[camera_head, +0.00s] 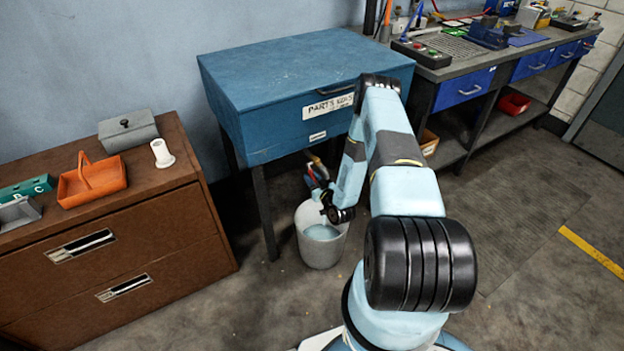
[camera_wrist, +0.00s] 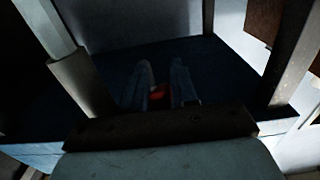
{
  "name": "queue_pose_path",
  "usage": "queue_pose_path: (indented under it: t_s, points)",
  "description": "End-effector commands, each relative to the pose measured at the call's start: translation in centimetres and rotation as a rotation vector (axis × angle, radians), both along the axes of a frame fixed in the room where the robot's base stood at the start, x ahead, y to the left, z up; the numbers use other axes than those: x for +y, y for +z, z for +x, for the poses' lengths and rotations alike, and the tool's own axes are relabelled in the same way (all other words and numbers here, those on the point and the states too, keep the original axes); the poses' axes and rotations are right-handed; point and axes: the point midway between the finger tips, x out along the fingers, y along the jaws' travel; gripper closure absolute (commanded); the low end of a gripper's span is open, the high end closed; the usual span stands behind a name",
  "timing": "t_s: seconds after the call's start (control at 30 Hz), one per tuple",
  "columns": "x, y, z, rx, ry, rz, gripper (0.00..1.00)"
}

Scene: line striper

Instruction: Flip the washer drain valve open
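The parts washer (camera_head: 285,85) is a blue cabinet on legs with a white label on its front. My gripper (camera_head: 316,172) is under the washer, pointing up at its underside. A small red part, probably the drain valve's handle, shows in the wrist view (camera_wrist: 158,93) between my gripper's two fingers (camera_wrist: 157,88). The fingers stand apart, with a dark gap on each side of the red part. Whether either finger touches it is too dark to tell. The valve body and the handle's angle are not clear, as my gripper and the shade cover them.
A pale bucket (camera_head: 322,250) with bluish contents stands on the floor below my gripper. The washer's legs (camera_head: 264,210) are close by. A brown cabinet (camera_head: 120,240) with an orange basket (camera_head: 92,182) stands at left, a workbench (camera_head: 480,60) at right. The floor at right is clear.

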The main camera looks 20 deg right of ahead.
Motion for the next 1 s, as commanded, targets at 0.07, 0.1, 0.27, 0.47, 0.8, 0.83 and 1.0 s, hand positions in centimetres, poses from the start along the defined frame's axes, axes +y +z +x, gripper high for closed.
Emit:
queue_pose_path:
  t_s: [0.07,0.1,0.27,0.47,0.8,0.83,1.0]
  points:
    - [0.05,0.02,0.26,-0.001,0.000,0.000,0.72]
    - [0.06,0.01,0.31,0.000,0.000,0.000,0.72]
    - [0.06,0.00,0.34,0.000,0.000,0.000,0.72]
    - [0.05,-0.01,0.31,0.000,0.000,-0.001,0.85]
    - [0.00,-0.02,0.29,0.000,-0.001,-0.001,1.00]
    - [-0.01,-0.02,0.29,0.000,-0.001,-0.001,1.00]
    - [-0.03,-0.03,0.28,0.001,-0.001,-0.001,1.00]
